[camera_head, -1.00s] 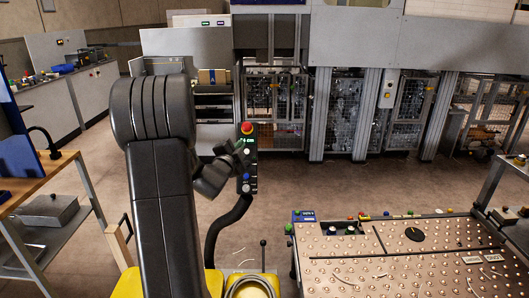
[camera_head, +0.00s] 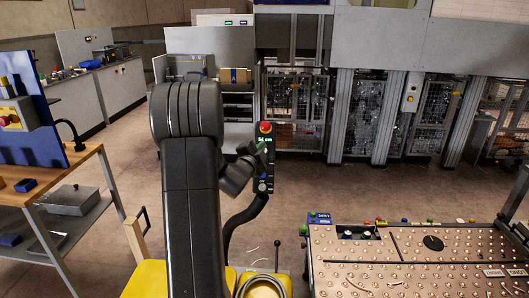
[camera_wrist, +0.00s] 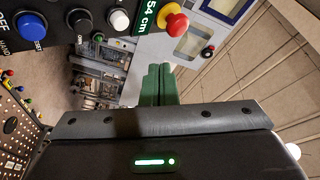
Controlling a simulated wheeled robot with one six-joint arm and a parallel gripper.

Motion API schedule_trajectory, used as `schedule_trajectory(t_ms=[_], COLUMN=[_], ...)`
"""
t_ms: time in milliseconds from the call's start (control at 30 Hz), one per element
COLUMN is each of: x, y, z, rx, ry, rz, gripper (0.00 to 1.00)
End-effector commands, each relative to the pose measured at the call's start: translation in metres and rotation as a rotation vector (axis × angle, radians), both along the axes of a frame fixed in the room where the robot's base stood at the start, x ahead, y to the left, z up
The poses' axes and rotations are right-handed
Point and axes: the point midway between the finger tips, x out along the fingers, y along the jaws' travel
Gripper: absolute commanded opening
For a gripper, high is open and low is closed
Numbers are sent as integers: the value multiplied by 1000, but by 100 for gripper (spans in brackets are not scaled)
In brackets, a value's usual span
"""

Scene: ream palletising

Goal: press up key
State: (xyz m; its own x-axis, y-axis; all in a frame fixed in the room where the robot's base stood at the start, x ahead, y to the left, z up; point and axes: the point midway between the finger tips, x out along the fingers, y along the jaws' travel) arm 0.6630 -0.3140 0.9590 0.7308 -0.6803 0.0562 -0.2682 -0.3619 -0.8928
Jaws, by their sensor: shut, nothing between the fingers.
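The control box (camera_head: 264,150) stands upright just right of my arm in the head view, with a red stop button on top and a green display. In the wrist view its face (camera_wrist: 60,8) fills the top left. It carries a blue button (camera_wrist: 30,28), a black button (camera_wrist: 80,20), a white button (camera_wrist: 119,20), a red mushroom button (camera_wrist: 174,22) and a green display (camera_wrist: 149,14) reading 54 cm. No label marks the up key legibly. My gripper (camera_wrist: 160,80) has green fingers, shut and empty, below the display in that view; contact with a button is not visible.
A ball-studded table (camera_head: 420,265) stands at the right front. A wooden-topped bench (camera_head: 85,170) with a blue panel stands at the left. Caged machinery (camera_head: 370,115) lines the back. Open floor lies between the control box and the cages.

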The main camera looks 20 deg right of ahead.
Motion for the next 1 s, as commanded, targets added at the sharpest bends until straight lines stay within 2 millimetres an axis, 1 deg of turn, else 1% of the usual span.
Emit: schedule_trajectory(t_ms=[33,233,400,600,1000], x=[6,24,34,38,38], y=[-3,-12,-17,-19,-18], z=[-6,-26,-33,-35,-35], rx=[1,1,0,0,0], ry=[2,-1,-1,-1,-1], rz=[-1,0,-1,-1,-1], gripper=[0,0,0,0,0])
